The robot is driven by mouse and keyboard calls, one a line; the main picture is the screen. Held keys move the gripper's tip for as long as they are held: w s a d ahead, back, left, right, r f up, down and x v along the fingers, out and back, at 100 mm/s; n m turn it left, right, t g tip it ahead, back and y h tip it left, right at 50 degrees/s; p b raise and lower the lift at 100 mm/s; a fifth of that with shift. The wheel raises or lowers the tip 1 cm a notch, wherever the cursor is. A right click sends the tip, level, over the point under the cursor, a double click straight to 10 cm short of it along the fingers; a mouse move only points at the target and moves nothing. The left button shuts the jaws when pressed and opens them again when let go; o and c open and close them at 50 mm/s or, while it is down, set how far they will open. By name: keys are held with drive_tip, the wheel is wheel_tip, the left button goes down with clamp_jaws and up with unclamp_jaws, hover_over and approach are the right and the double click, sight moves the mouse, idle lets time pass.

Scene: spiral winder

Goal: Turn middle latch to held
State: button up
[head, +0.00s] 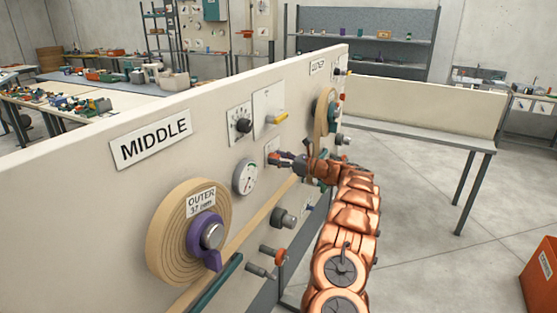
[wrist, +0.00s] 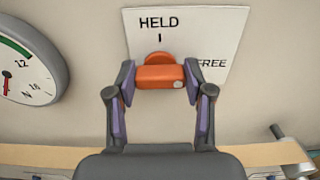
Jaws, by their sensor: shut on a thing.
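My gripper (wrist: 160,82) is shut on the bar, one finger at each end. In the head view my gripper (head: 285,160) reaches the middle section from the right and largely hides the latch. The MIDDLE sign (head: 151,138) is on the same panel.
A dial gauge (head: 246,177) is left of the latch; it also shows in the wrist view (wrist: 28,62). A knob (head: 241,124) and a yellow-handled lever (head: 277,117) are above. The OUTER roll (head: 165,242), a tan strip (head: 262,215) and a grey knob (head: 284,218) are lower down.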

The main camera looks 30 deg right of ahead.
drive_tip(key=shift+f+n+b, duration=0.2)
drive_tip(key=shift+n+b, duration=0.1)
drive_tip(key=shift+b, duration=0.25)
drive_tip(key=shift+s+a+n+b, duration=0.1)
drive_tip(key=shift+n+b, duration=4.2)
drive_tip(key=shift+b, duration=0.15)
drive_tip(key=shift+a+n+b, duration=0.1)
drive_tip(key=shift+n+b, duration=4.2)
drive_tip(key=shift+b, duration=0.1)
drive_tip(key=o, duration=1.2)
drive_tip(key=shift+c, duration=0.2)
drive_tip(key=shift+s, duration=0.1)
drive_tip(key=v, duration=1.2)
